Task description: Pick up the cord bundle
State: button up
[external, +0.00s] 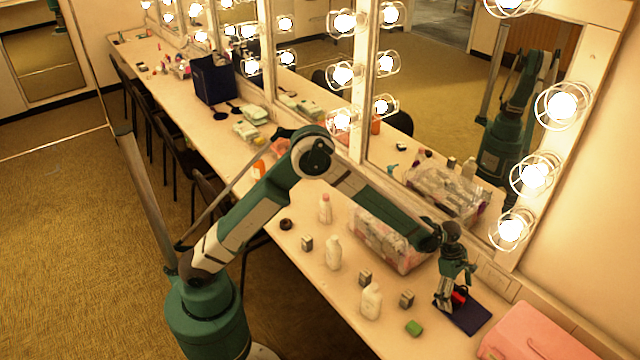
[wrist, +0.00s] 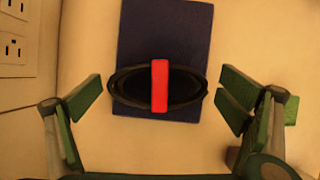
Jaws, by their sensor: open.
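The cord bundle (wrist: 185,88) is a flat black oval coil with a red band (wrist: 160,86) around its middle. It lies on a dark blue mat (wrist: 165,30) on the counter. In the external view its red band (external: 460,293) shows beside my fingers, and the mat (external: 470,318) extends to the right. My gripper (wrist: 165,112) is open and empty. Its two green fingers stand apart to the left and right of the bundle in the wrist view. In the external view my gripper (external: 455,290) points down over the mat and partly hides the bundle.
A pink box (external: 535,335) stands to the right of the mat. A clear case (external: 385,240) stands behind. Wall outlets (wrist: 14,45) are close on the wrist view's left.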

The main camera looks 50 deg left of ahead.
aim_at(457, 295)
jog(key=c, duration=1)
jog(key=shift+c, duration=0.2)
jog(key=shift+r, duration=0.15)
jog(key=shift+r+p, duration=0.8)
jog(key=shift+r, duration=4.05)
